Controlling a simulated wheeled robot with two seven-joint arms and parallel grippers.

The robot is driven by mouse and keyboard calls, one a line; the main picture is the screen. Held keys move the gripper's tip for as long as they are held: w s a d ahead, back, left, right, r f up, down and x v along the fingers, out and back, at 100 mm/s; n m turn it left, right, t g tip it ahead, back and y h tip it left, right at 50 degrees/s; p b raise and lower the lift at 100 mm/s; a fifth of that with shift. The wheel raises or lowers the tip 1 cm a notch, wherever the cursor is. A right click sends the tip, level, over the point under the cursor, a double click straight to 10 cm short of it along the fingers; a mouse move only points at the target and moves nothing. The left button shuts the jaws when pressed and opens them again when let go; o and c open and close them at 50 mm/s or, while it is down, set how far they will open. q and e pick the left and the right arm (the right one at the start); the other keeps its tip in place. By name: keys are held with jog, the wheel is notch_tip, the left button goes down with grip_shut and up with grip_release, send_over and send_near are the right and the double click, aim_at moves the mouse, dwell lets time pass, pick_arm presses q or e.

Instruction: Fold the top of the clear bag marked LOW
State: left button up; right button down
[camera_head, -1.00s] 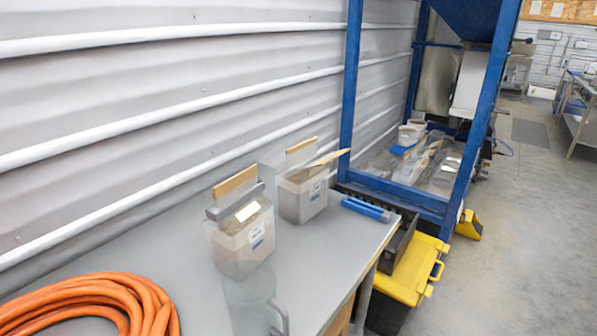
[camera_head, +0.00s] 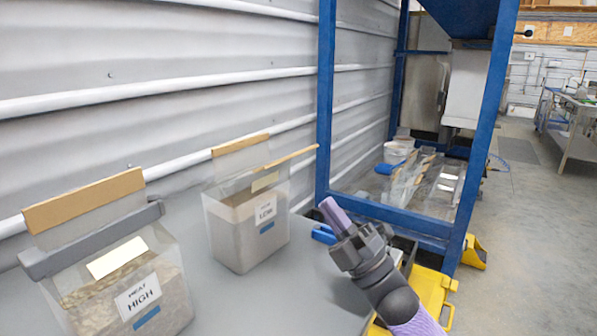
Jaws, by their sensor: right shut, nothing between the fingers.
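The clear bag marked LOW (camera_head: 245,232) stands upright on the grey table, filled with pale brown material. Its clear top is open, with a tan strip (camera_head: 240,145) along the back edge and another tan strip (camera_head: 291,157) slanting out to the right. My right gripper (camera_head: 328,208) is to the right of the bag, apart from it, above the table's right end. Its purple fingers are shut and empty. My left gripper is not in view.
A clear bag marked HIGH (camera_head: 130,297) stands at the front left, with a tan strip and a grey bar across its top. A blue object (camera_head: 323,234) lies behind my right gripper. A blue frame (camera_head: 326,100) and a yellow box (camera_head: 432,290) stand right of the table (camera_head: 225,300).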

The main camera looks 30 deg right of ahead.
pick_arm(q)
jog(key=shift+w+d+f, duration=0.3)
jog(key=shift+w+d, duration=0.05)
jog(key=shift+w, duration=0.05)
pick_arm(e)
jog(key=x, duration=0.8)
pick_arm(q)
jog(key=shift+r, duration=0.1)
